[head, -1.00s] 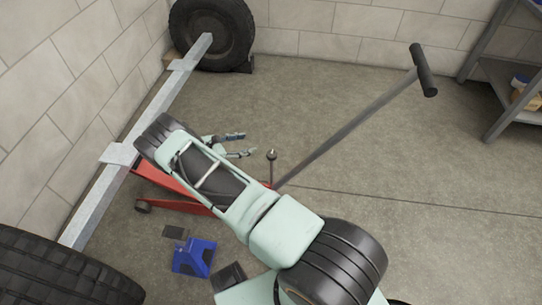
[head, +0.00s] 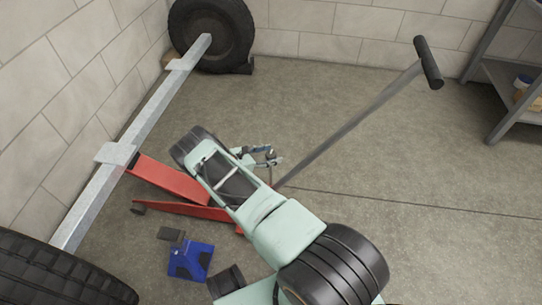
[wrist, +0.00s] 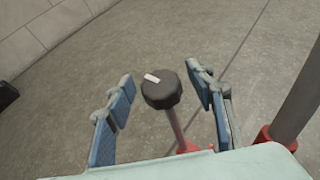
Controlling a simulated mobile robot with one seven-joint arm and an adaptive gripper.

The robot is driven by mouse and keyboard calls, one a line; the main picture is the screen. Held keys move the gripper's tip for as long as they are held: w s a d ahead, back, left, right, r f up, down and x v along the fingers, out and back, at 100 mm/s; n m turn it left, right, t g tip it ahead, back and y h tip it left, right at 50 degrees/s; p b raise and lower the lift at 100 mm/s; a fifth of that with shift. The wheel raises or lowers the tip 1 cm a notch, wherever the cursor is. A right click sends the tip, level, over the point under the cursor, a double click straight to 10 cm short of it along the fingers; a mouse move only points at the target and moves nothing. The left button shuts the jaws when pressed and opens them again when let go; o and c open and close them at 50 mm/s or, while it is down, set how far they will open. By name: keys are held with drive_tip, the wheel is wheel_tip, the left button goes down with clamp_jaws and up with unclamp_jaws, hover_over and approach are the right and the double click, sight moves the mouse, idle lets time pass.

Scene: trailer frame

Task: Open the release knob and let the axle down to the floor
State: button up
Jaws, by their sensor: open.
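The release knob (wrist: 160,90) is a dark round cap with a white mark on a thin stem in the wrist view. It shows between the two blue-padded fingers of my open gripper (wrist: 163,103), with gaps on both sides. In the head view my gripper (head: 266,155) hides the knob. The axle (head: 150,112) is a grey beam along the left wall. The red floor jack's raised arm (head: 165,180) reaches a bracket on the axle. The jack's long handle (head: 350,125) leans up to the right.
A tyre (head: 212,35) stands at the far end of the axle, and another (head: 60,275) is at the near left. A blue stand (head: 190,262) and a dark block (head: 171,234) lie near the jack. A shelf (head: 510,85) stands at right. The floor right of the handle is clear.

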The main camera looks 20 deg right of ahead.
drive_tip(key=shift+d, duration=0.2)
drive_tip(key=shift+c, duration=0.2)
drive_tip(key=c, duration=1.1)
